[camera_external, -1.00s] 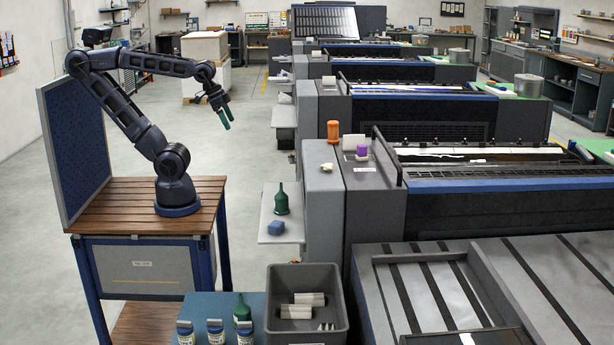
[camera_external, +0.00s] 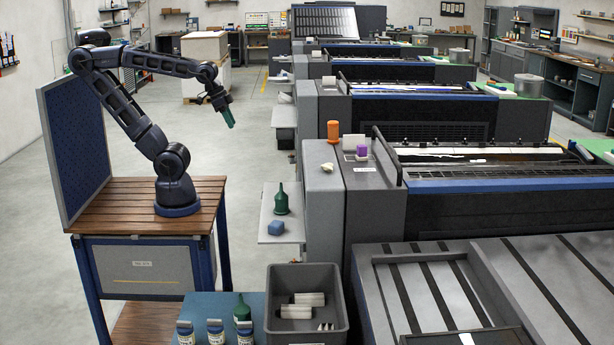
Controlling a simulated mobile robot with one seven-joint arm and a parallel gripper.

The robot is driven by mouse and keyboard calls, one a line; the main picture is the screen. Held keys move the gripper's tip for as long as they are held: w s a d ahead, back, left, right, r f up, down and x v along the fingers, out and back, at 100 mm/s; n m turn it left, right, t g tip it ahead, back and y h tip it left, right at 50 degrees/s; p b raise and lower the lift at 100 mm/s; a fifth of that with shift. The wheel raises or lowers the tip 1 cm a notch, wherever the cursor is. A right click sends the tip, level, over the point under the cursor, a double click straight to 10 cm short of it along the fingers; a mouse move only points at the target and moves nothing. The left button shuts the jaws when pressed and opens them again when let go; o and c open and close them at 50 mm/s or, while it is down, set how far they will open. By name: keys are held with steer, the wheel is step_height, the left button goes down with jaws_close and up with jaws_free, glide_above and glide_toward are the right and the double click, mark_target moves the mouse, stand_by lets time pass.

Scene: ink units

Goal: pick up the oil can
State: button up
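A dark green oil can (camera_external: 281,203) with a thin upright spout stands on a small grey side shelf (camera_external: 270,238) of the nearest press unit. A second green can-like vessel (camera_external: 242,309) with a narrow top stands lower down, among jars on a blue-topped surface. My gripper (camera_external: 229,122) hangs in the air, above and to the left of the oil can on the shelf, well apart from it. Its green fingertips point down and overlap in this view, so I cannot see a gap between them. Nothing is visible held in it.
A blue block (camera_external: 276,228) lies just in front of the oil can. The press side wall (camera_external: 324,215) rises right beside the shelf. An orange bottle (camera_external: 333,131) and a purple item (camera_external: 362,151) stand on the press top. A grey bin (camera_external: 307,335) stands in front.

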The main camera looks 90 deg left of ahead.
steer(key=w+d+f+m+h, duration=0.1)
steer(key=w+d+f+m, duration=0.2)
steer(key=w+d+f, duration=0.5)
steer(key=m+g+h, duration=0.2)
steer(key=m, duration=0.5)
glide_above(240, 295)
steer(key=s+a, duration=0.2)
steer(key=a, duration=0.2)
step_height(240, 295, down, 32)
steer(key=shift+d+x, duration=0.15)
steer(key=shift+x, duration=1.1)
steer(key=shift+d+x, duration=0.15)
steer(key=shift+x, duration=1.15)
steer(key=shift+d+x, duration=0.15)
steer(key=shift+x, duration=1.1)
steer(key=shift+d+x, duration=0.1)
steer(key=shift+x, duration=1.15)
steer(key=shift+r, duration=0.1)
steer(key=shift+c, duration=0.5)
jaws_close()
